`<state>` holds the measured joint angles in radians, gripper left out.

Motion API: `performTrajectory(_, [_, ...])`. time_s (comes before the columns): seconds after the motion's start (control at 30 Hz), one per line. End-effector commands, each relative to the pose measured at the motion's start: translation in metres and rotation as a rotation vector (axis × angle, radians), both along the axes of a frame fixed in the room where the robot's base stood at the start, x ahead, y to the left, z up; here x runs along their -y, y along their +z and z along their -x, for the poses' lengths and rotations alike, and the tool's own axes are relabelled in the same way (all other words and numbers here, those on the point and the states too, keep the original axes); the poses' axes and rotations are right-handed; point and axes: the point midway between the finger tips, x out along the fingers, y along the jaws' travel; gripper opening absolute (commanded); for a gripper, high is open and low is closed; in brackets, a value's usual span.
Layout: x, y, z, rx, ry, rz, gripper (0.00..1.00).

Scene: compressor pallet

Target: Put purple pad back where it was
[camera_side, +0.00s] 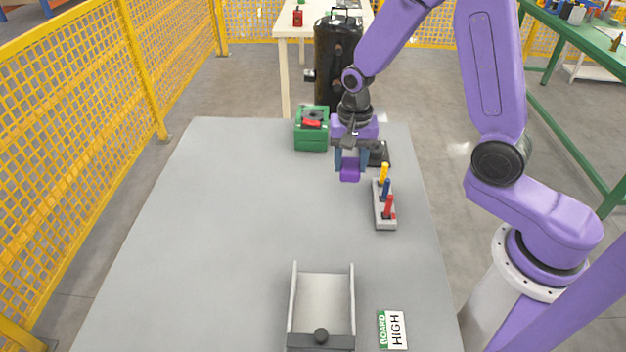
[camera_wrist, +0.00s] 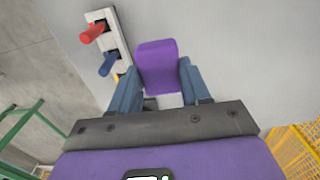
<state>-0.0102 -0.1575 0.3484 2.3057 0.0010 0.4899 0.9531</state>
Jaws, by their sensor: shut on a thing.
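The purple pad (camera_side: 349,174) is held between the fingertips of my gripper (camera_side: 351,162), above the table near its far right part. In the wrist view the purple pad (camera_wrist: 159,66) sits between the two blue-grey fingers of my gripper (camera_wrist: 160,85), which are shut on it. The pad looks clear of the table, but its exact height is hard to tell. Part of its far side is hidden by the gripper.
A grey rack (camera_side: 384,219) with yellow, blue and red pegs stands just right of the pad. A green box (camera_side: 312,134) and a dark block (camera_side: 379,153) are behind. A grey open tray (camera_side: 321,300) and a sign card (camera_side: 392,329) lie in front. The table's left and middle are clear.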

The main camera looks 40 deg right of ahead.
Motion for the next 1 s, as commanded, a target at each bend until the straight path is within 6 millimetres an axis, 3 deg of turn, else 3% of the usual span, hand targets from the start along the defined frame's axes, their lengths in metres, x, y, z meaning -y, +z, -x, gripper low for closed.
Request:
performTrajectory(0.33, [-0.007, -0.03, -0.063, -0.001, -0.001, 0.0, 0.22])
performTrajectory(0.6, [-0.011, -0.066, -0.092, -0.001, 0.0, 0.0, 0.22])
performTrajectory(1.0, [-0.012, -0.094, -0.11, -0.004, -0.001, 0.001, 0.22])
